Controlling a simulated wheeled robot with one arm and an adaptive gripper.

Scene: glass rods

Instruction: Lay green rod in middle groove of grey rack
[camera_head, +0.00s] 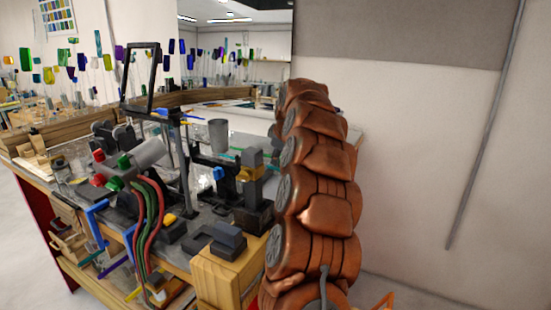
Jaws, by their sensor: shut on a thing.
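I cannot make out my gripper in the head view, nor anything held in it. A thin teal-green strip (224,156) shows on the grey bench top behind the black stands; I cannot tell whether it is the green rod. A dark grey stepped block (228,240) sits at the near right corner of the bench; no grooves can be made out on it, so I cannot tell whether it is the rack.
The cluttered workbench (205,218) holds a tall black frame (141,84), a torch-like tool with red and green hoses (153,215), black stands (252,208) and a grey cup (218,135). A copper-coloured segmented column (320,205) hides the bench's right side. Bare wall (430,150) lies right.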

